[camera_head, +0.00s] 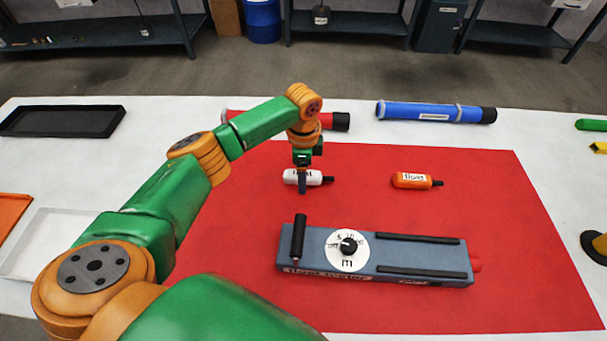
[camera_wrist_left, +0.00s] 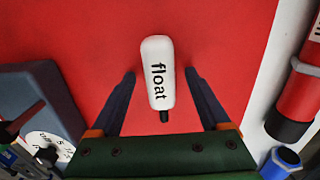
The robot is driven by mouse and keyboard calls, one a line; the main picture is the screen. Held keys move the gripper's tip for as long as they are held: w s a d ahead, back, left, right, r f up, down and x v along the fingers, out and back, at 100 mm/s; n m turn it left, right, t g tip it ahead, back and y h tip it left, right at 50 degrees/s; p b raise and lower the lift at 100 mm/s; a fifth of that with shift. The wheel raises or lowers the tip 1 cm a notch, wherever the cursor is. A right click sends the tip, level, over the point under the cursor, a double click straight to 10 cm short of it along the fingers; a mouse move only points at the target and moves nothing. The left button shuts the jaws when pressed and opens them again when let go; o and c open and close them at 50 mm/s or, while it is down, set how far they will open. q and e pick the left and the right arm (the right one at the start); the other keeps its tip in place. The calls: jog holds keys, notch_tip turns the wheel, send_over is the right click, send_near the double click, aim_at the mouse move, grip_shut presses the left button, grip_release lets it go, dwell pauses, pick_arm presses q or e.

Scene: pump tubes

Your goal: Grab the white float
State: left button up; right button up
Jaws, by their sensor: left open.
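The white float (camera_head: 315,178) lies on the red mat (camera_head: 480,210), just back from the mat's middle. It has black lettering and a black tip that points right. My left gripper (camera_head: 302,184) is over it, pointing down. In the left wrist view the white float (camera_wrist_left: 158,72) lies between the two dark fingers (camera_wrist_left: 160,84), with a gap on each side, and reads "float". The left gripper is open and holds nothing. How high the fingertips are above the mat is hard to tell. My right gripper is not in view.
An orange float (camera_head: 411,181) lies to the right on the mat. A grey float meter (camera_head: 375,258) with a white dial stands in front. A red tube (camera_head: 325,121), partly behind my arm, and a blue tube (camera_head: 430,112) lie behind. A black tray (camera_head: 62,121) is at far left.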

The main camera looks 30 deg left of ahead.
pick_arm(q)
jog(key=shift+f, duration=0.1)
jog(key=c, duration=0.7)
grip_shut()
jog(key=shift+r, duration=0.2)
